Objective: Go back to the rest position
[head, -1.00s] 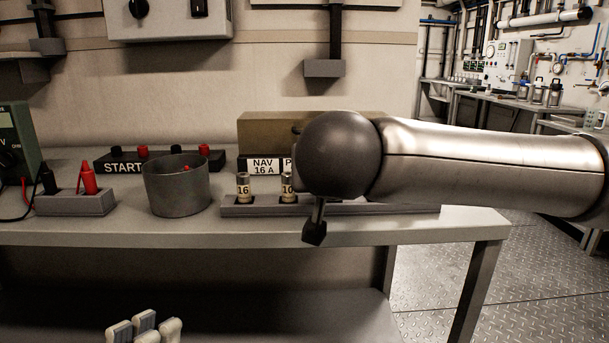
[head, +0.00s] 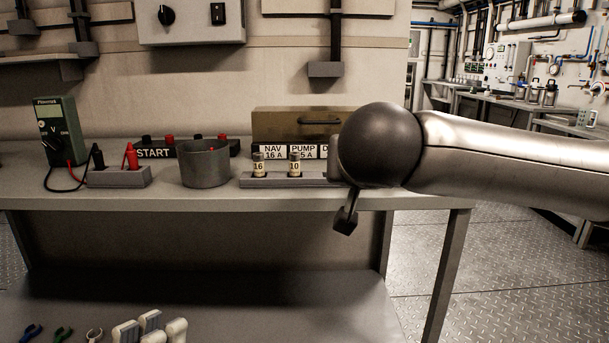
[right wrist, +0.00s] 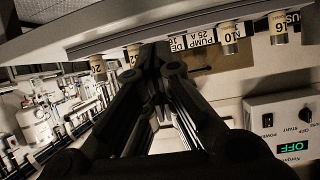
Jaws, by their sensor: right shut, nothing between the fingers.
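My right arm (head: 500,155) comes in from the right in the head view, with its dark round wrist (head: 380,145) in front of the fuse rack's right end. Most of its gripper is hidden behind the wrist; a small dark part hangs below. In the right wrist view my right gripper (right wrist: 160,62) has its dark fingers close together, shut and empty. The bench edge and labelled fuses lie beyond it there. I cannot make out my left gripper in the head view.
The bench (head: 420,202) carries a multimeter (head: 60,135), a probe holder (head: 118,178), a grey cup (head: 206,165) and a fuse rack (head: 275,181) with fuses marked 16 and 10. Coloured clips (head: 62,334) and pale pieces (head: 176,331) show low down. Open floor (head: 510,260) lies right.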

